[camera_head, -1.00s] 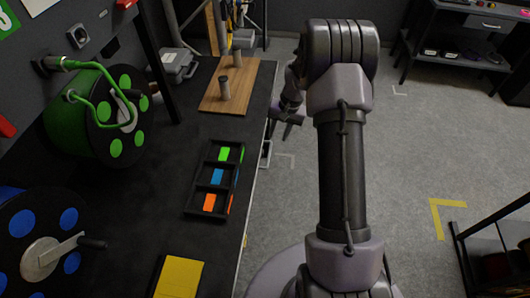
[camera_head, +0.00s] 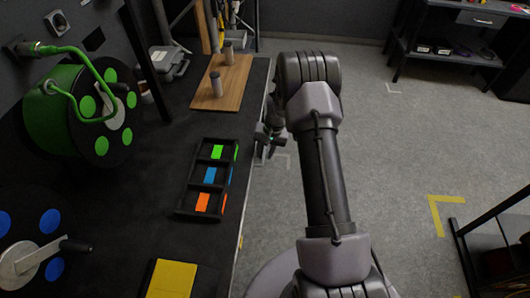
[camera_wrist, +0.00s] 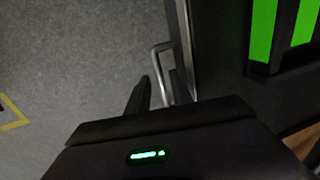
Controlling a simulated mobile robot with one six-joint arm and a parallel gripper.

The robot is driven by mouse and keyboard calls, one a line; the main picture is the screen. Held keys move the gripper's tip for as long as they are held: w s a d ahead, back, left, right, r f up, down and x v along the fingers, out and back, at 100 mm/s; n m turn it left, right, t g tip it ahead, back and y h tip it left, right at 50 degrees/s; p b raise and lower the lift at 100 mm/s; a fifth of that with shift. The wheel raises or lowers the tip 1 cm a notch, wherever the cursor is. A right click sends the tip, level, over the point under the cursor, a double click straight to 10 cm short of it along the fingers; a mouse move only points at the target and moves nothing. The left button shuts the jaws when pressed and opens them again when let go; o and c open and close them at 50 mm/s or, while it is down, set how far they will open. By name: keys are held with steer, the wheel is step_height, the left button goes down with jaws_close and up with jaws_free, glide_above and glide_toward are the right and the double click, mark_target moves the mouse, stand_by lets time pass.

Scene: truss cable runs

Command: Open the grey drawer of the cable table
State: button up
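The cable table (camera_head: 130,200) has a dark top along the left of the head view. A pale bar handle (camera_wrist: 160,72) stands out from its front edge in the wrist view. I take it for the grey drawer's handle; the drawer front is mostly hidden under the table edge, and no opened gap shows. My gripper (camera_head: 264,140) is low beside that edge in the head view. In the wrist view my gripper (camera_wrist: 160,95) seems open, with one dark finger left of the handle and the other close to its right. Contact cannot be told.
Floor to the right is open; a dark rack (camera_head: 490,232) stands beyond.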

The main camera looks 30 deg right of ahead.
jaws_close()
stand_by(1.2)
